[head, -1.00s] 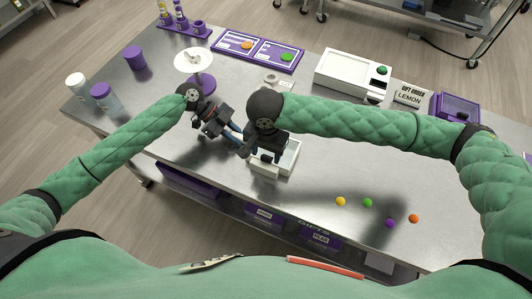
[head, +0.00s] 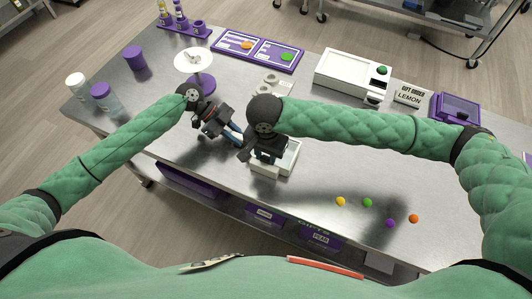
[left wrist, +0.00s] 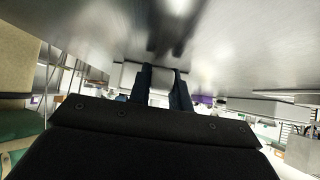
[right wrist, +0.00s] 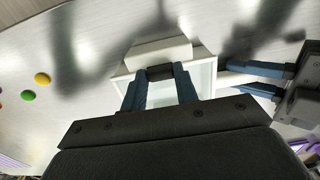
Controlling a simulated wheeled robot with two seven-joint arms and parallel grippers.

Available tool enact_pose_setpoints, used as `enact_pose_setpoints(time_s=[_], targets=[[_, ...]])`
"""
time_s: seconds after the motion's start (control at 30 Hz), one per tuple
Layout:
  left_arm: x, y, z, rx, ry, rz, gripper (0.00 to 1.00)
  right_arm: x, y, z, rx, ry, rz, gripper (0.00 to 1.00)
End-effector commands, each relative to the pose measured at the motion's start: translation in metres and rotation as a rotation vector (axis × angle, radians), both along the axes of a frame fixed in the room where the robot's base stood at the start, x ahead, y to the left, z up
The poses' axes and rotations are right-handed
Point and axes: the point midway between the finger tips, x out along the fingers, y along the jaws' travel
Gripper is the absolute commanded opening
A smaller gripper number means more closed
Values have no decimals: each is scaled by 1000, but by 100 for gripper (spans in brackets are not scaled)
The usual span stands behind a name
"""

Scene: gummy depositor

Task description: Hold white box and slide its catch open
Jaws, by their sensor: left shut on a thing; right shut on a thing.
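The white box (head: 292,153) sits on the steel table near its front edge, partly hidden under my right gripper (head: 268,158). In the right wrist view, the box shows a pale open-looking inside and a white block (right wrist: 158,52) along one side. My right gripper (right wrist: 160,75) is shut on a small dark catch (right wrist: 160,72) beside that block. My left gripper (head: 238,137) reaches in low from the left, shut on the box's side. In the left wrist view, its fingers (left wrist: 160,78) close on a pale piece of the box; the exact contact is hard to see.
Several coloured gummies (head: 367,203) lie to the right on the table. A round white stand (head: 194,62) is behind my left gripper.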

Motion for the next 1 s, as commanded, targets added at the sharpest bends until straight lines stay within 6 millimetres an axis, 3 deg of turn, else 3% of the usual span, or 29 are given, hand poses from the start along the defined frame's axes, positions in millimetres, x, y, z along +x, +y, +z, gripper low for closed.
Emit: enact_pose_setpoints(time_s=[0.2, 0.5, 0.53, 0.63, 1.0], targets=[[0, 0, -1, 1, 0, 1, 0, -15, 6, 0, 2, 2, 3, 0], [1, 0, -1, 1, 0, 2, 0, -17, 7, 0, 3, 2, 3, 0], [1, 0, -1, 1, 0, 3, 0, -17, 7, 0, 3, 2, 3, 32], [1, 0, -1, 1, -1, 2, 0, -17, 6, 0, 2, 2, 2, 51], [0, 0, 0, 1, 0, 1, 0, -16, 6, 3, 3, 1, 1, 53]])
